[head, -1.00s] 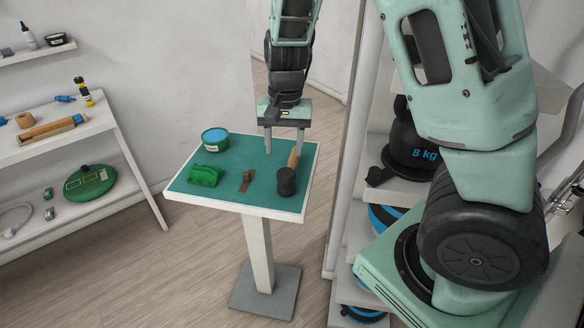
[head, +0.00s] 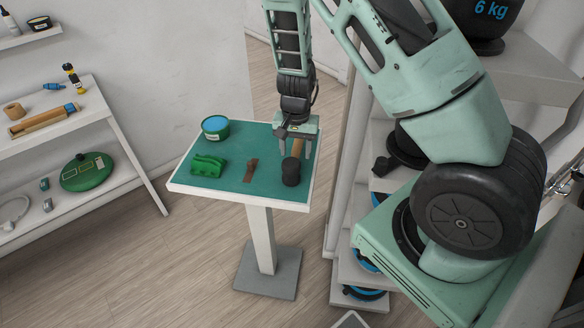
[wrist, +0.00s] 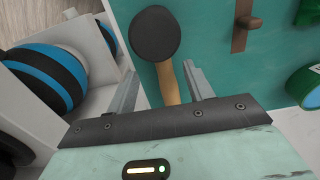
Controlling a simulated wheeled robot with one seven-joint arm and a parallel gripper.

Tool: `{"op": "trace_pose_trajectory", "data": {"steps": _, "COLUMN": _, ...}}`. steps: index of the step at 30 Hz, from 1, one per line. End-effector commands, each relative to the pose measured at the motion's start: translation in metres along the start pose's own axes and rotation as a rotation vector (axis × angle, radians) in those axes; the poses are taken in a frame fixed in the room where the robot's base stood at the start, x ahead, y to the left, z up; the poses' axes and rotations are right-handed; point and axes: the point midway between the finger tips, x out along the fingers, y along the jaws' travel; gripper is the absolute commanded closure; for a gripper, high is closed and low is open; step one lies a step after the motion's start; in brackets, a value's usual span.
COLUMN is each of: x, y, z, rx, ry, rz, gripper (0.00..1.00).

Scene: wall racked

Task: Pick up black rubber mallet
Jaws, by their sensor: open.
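The black rubber mallet lies on the green-topped pedestal table (head: 228,181). Its black head (head: 291,172) is toward the front right of the table, and its wooden handle (head: 299,146) runs back from it under my gripper. My gripper (head: 296,150) is open and low over the handle. In the wrist view the mallet head (wrist: 155,35) shows beyond the fingertips. The handle (wrist: 168,84) lies between the two fingers of my gripper (wrist: 161,78), apart from both. Part of the handle is hidden behind the gripper body.
On the same table are a green block-like object (head: 208,166), a small brown tool (head: 250,170) and a green tub with a blue top (head: 215,128). A rack with kettlebells (head: 487,22) stands close on the right. A white wall shelf (head: 50,135) is at left.

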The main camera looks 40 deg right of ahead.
Motion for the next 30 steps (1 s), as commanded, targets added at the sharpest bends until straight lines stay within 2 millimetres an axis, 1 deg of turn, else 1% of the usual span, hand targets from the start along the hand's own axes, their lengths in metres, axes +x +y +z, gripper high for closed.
{"op": "trace_pose_trajectory", "data": {"steps": 5, "x": 0.018, "y": -0.002, "z": 0.002, "rx": 0.001, "ry": -0.004, "rz": 0.004, "gripper": 0.48}}
{"op": "trace_pose_trajectory", "data": {"steps": 9, "x": 0.039, "y": -0.003, "z": 0.003, "rx": 0.002, "ry": -0.004, "rz": 0.003, "gripper": 0.48}}
{"op": "trace_pose_trajectory", "data": {"steps": 12, "x": 0.048, "y": -0.004, "z": 0.003, "rx": 0.000, "ry": -0.003, "rz": 0.001, "gripper": 0.48}}
{"op": "trace_pose_trajectory", "data": {"steps": 20, "x": 0.051, "y": -0.005, "z": 0.003, "rx": -0.001, "ry": -0.001, "rz": 0.000, "gripper": 0.48}}
{"op": "trace_pose_trajectory", "data": {"steps": 23, "x": 0.051, "y": -0.005, "z": 0.003, "rx": -0.001, "ry": -0.001, "rz": 0.000, "gripper": 0.73}}
{"op": "trace_pose_trajectory", "data": {"steps": 24, "x": 0.051, "y": -0.005, "z": 0.003, "rx": -0.001, "ry": -0.001, "rz": 0.000, "gripper": 0.84}}
{"op": "trace_pose_trajectory", "data": {"steps": 26, "x": 0.051, "y": -0.005, "z": 0.003, "rx": -0.001, "ry": -0.001, "rz": 0.000, "gripper": 1.00}}
{"op": "trace_pose_trajectory", "data": {"steps": 30, "x": 0.050, "y": -0.005, "z": 0.003, "rx": -0.001, "ry": -0.001, "rz": -0.001, "gripper": 1.00}}
